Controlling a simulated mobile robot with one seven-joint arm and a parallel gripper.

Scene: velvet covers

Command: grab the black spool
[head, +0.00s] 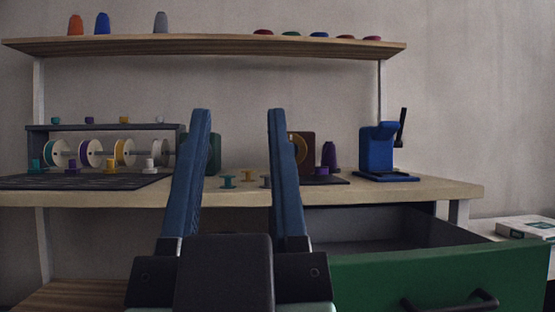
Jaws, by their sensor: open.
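My gripper (238,112) is in the lower middle of the head view. Its two long blue fingers are spread wide with nothing between them, pointing toward the workbench (440,188). I cannot make out a clearly black spool. The fingers hide parts of the bench top.
A rack (105,128) with large reels and small spools stands left on a dark mat. A blue device (378,150) and a purple cone (329,155) stand right. A green-fronted drawer (440,275) is open below the bench. A shelf (210,46) holds cones above.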

